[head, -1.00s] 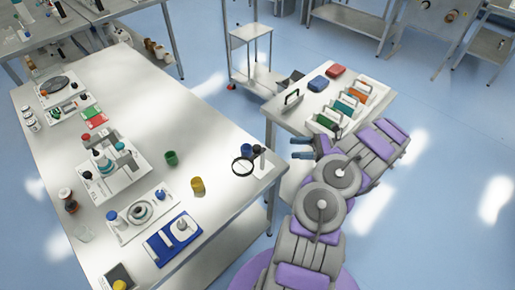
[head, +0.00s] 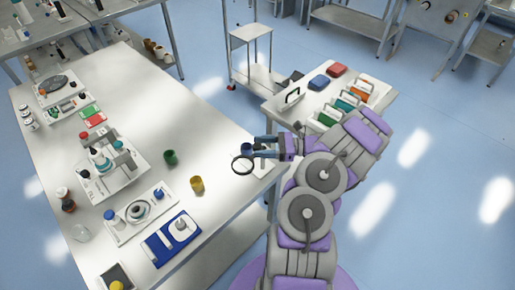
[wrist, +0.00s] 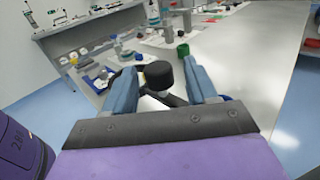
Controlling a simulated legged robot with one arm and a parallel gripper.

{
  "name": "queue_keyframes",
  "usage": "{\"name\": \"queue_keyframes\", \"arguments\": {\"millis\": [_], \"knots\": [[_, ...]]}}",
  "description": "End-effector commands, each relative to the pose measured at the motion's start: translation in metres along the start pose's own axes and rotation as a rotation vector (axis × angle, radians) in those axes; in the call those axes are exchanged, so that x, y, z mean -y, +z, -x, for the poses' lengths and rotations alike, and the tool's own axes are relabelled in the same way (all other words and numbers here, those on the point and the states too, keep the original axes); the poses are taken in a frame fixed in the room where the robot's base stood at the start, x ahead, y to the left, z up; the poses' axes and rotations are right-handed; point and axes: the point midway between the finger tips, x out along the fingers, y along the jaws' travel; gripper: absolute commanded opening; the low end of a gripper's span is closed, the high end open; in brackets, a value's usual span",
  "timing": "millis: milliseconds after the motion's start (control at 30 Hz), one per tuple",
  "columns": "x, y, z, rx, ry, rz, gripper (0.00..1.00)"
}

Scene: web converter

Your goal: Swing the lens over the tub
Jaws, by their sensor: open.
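The lens (head: 242,166) is a round black-rimmed magnifier near the right edge of the long table. In the wrist view a black knob (wrist: 158,75) tops its stand, with a dark arm below it. My gripper (head: 262,147) is open above the stand; its blue fingers (wrist: 160,72) are on either side of the knob, and contact is unclear. A blue tub (head: 247,148) is partly hidden behind the fingers. A yellow tub (head: 197,184) and a green tub (head: 170,158) stand to the left, apart from the lens.
The long white table (head: 180,110) is bare in its middle. Trays and devices line its left side, with a blue tray (head: 160,250) at the front. A side table (head: 275,103) with handled colored holders and red and blue boxes stands at the right.

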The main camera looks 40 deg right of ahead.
Motion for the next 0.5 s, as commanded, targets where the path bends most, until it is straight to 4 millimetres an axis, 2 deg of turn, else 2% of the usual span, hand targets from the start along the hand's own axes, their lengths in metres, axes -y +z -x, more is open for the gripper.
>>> {"name": "queue_keyframes", "arguments": {"millis": [200,500], "knots": [[0.000,-0.001,-0.016,-0.001,-0.001,-0.002,0.57],[0.000,0.000,-0.018,-0.001,-0.001,-0.002,0.57]]}}
